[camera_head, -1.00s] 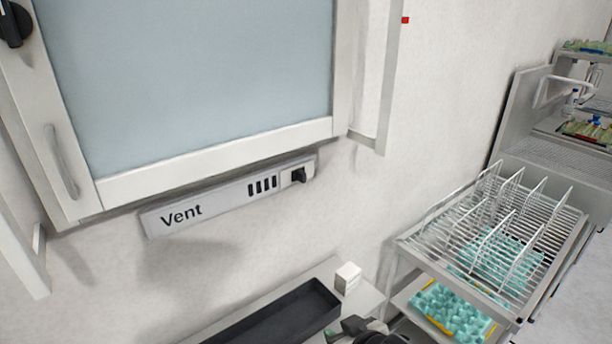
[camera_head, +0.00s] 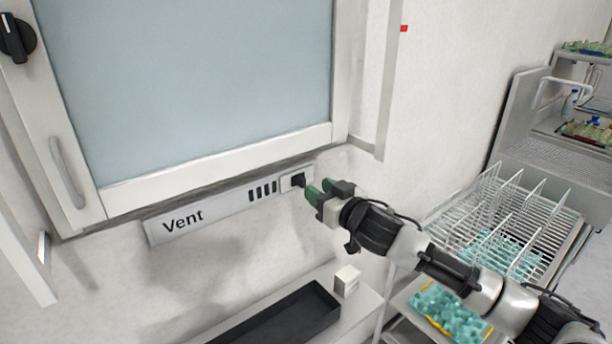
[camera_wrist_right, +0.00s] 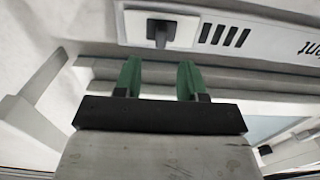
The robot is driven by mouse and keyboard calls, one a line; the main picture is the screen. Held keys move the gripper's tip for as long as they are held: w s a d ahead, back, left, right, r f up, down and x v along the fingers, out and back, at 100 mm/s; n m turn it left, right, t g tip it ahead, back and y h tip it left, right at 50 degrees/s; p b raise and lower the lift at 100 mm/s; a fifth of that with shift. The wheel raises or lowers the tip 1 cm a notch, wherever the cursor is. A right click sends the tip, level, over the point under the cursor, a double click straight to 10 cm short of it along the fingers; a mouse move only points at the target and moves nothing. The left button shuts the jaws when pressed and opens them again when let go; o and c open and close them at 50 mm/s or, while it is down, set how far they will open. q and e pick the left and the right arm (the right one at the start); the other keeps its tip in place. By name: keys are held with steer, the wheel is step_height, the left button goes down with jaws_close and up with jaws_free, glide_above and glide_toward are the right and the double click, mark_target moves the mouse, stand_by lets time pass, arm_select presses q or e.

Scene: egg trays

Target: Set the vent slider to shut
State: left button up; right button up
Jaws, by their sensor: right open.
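The vent panel (camera_head: 222,208) is a pale strip labelled "Vent" under the cabinet window, with several dark slots (camera_head: 263,190). The black vent slider knob (camera_head: 298,180) sits in a light plate at the panel's right end. My right gripper (camera_head: 316,190) has green fingertips and is open and empty, just to the right of and below the knob. In the right wrist view the knob (camera_wrist_right: 159,32) shows beyond the two parted fingers (camera_wrist_right: 160,72), roughly in line with the gap between them. The knob is not between the fingers. My left gripper is not in view.
The cabinet's lower frame (camera_head: 220,168) runs just above the panel. A black tray (camera_head: 290,318) and a small white block (camera_head: 346,281) lie on a ledge below. A wire rack (camera_head: 500,235) stands at right, behind my right arm.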

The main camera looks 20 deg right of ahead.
mark_target(305, 180)
steer(key=shift+p+x, duration=0.55)
steer(key=shift+x, duration=2.1)
jaws_close()
